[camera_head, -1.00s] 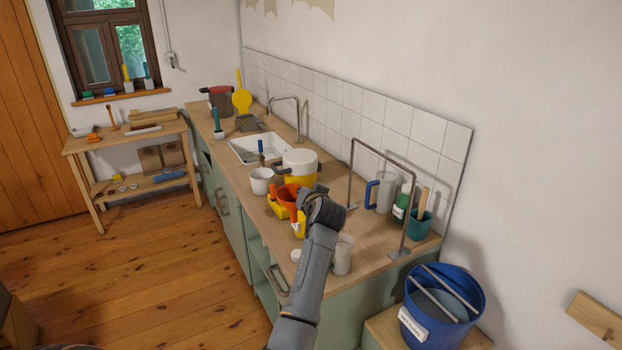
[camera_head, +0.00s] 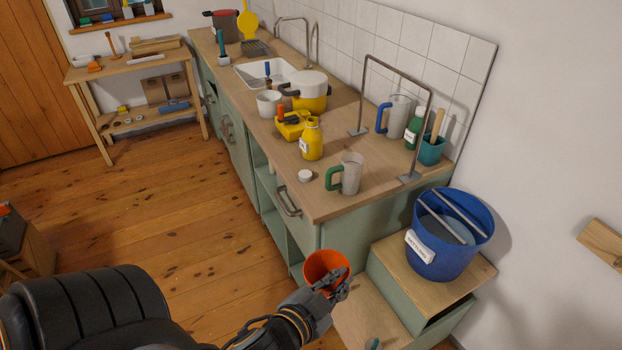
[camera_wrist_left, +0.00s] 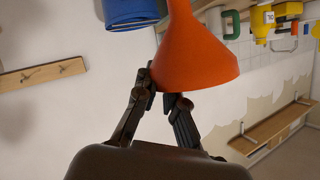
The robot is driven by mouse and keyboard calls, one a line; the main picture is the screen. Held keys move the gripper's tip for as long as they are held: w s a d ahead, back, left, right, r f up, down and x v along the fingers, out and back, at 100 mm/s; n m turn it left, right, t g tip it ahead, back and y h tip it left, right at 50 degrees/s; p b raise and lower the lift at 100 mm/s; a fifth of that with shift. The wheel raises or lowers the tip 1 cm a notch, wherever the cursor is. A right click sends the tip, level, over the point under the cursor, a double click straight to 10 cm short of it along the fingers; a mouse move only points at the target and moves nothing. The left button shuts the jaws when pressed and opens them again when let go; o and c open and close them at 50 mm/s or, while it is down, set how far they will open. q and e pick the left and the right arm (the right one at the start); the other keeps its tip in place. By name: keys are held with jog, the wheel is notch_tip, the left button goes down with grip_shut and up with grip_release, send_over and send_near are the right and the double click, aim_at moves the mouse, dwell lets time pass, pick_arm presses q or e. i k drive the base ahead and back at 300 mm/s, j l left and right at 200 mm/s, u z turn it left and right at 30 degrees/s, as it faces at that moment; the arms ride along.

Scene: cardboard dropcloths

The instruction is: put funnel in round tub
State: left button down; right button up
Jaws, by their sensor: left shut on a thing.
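The orange funnel (camera_head: 326,264) is held in my left gripper (camera_head: 335,289), off the counter, in front of its near end. In the left wrist view the funnel (camera_wrist_left: 195,50) sits between the fingers (camera_wrist_left: 162,88), which are shut on it; that view looks upside down. The blue round tub (camera_head: 437,258) stands to the right of the funnel and apart from it. It has a white label and holds grey bars and a bluish-grey round thing. Part of the tub also shows at the top of the wrist view (camera_wrist_left: 133,12). My right gripper is not in view.
The tub stands on a low wooden-topped step unit (camera_head: 385,265) by the counter's end. On the counter (camera_head: 310,203) are a green-handled mug (camera_head: 349,175), a yellow bottle (camera_head: 312,140) and a metal frame (camera_head: 365,90). The wooden floor on the left is mostly clear.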

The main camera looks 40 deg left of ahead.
aim_at(270, 113)
jog(key=j+z, duration=0.25)
jog(key=z, duration=0.25)
jog(key=j+z, duration=0.25)
jog(key=z, duration=0.25)
jog(key=k+j+z, duration=0.25)
jog(key=j, duration=0.45)
jog(key=k+j+z, duration=0.25)
jog(key=k+j, duration=0.2)
jog(key=j, duration=0.2)
jog(key=k+j+z, duration=0.3)
jog(key=k+j, duration=0.15)
jog(key=j, duration=0.1)
